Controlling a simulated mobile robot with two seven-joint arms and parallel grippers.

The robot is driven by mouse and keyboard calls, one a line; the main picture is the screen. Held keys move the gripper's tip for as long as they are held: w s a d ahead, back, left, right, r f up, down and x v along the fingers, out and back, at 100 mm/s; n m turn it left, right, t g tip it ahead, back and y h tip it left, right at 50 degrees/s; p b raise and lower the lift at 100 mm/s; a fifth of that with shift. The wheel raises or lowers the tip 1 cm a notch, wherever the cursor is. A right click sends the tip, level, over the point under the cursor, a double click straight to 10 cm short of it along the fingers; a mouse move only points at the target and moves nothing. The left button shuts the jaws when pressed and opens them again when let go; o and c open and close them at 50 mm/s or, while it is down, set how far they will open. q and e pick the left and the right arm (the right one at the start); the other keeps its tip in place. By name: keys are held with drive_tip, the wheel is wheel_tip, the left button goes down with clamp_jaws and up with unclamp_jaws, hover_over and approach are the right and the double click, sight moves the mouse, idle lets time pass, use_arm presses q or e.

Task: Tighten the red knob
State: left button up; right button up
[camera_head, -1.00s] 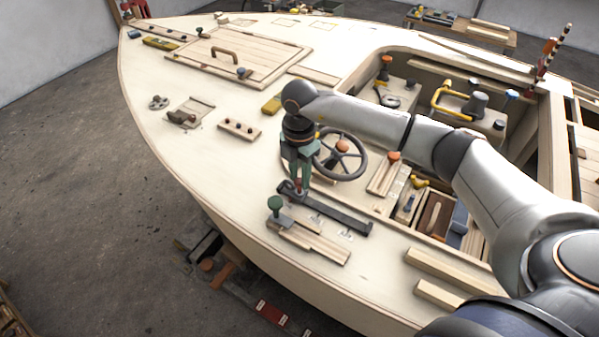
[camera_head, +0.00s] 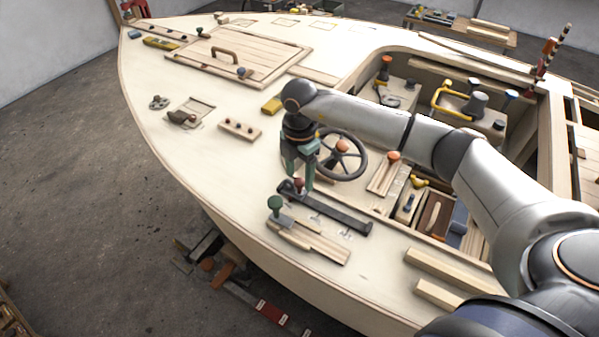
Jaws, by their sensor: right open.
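The red knob (camera_head: 298,183) is a small dark red knob at the far left end of a dark metal bar (camera_head: 335,212) lying on the hull deck. My right gripper (camera_head: 299,176) points straight down over it, with its green fingers open. One finger shows to the right of the knob and the other to its upper left. I cannot tell whether either finger touches it. The knob's upper part is partly hidden by the gripper. My left gripper is not in view.
A green knob (camera_head: 275,203) stands on a wooden piece just left of the bar. A steering wheel (camera_head: 342,154) is close to the right of my gripper. The cockpit opening holds several fittings. The deck left of the gripper is mostly clear.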

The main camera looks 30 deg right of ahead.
sight(299, 181)
wheel_tip(299, 181, up, 12)
drive_tip(key=shift+r+b, duration=0.25)
drive_tip(key=shift+b, duration=0.15)
idle(0.6)
